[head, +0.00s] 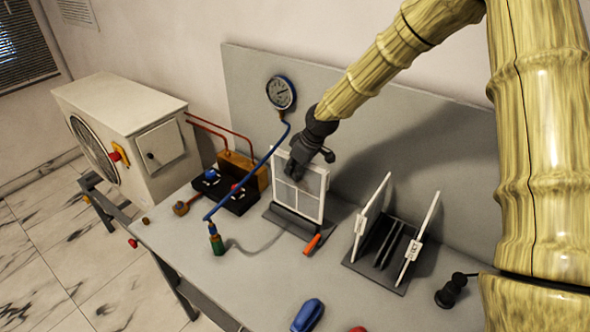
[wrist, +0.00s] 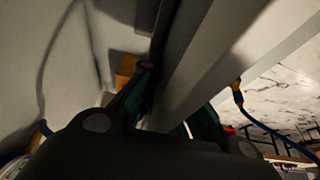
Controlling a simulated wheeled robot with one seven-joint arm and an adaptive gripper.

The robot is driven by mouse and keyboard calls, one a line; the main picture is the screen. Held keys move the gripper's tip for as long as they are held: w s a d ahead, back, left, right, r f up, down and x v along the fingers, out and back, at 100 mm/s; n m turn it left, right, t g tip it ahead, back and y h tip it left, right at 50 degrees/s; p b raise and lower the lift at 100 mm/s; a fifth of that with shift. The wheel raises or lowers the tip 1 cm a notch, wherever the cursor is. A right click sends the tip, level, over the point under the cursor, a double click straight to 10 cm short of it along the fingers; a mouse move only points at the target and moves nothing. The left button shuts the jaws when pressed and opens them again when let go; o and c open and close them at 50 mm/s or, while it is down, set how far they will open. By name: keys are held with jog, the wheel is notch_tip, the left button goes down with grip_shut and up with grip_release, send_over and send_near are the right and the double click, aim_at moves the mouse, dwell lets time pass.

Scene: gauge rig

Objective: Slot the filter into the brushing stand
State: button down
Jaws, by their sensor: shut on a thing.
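The filter (head: 313,205) is a white-framed panel with a cross bar. It is upright in the head view, over a dark grey base (head: 276,221); I cannot tell whether it rests in it. My gripper (head: 300,170) is shut on the filter's top edge. In the wrist view the filter's pale frame (wrist: 205,65) runs between the fingertips of my gripper (wrist: 172,108). The stand (head: 371,265) to the right has a dark base, dark upright plates and two white side posts; it looks like the brushing stand, and its middle is empty.
An orange-handled tool (head: 312,243) lies in front of the filter. A blue hose runs from the gauge (head: 281,93) past the filter's left to a green-and-brass fitting (head: 216,240). A blue object (head: 308,315) lies at the table's front. A grey panel (head: 440,135) stands behind.

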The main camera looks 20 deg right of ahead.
jog(key=shift+f, duration=0.35)
jog(key=c, duration=1.5)
grip_release()
jog(key=v, duration=1.2)
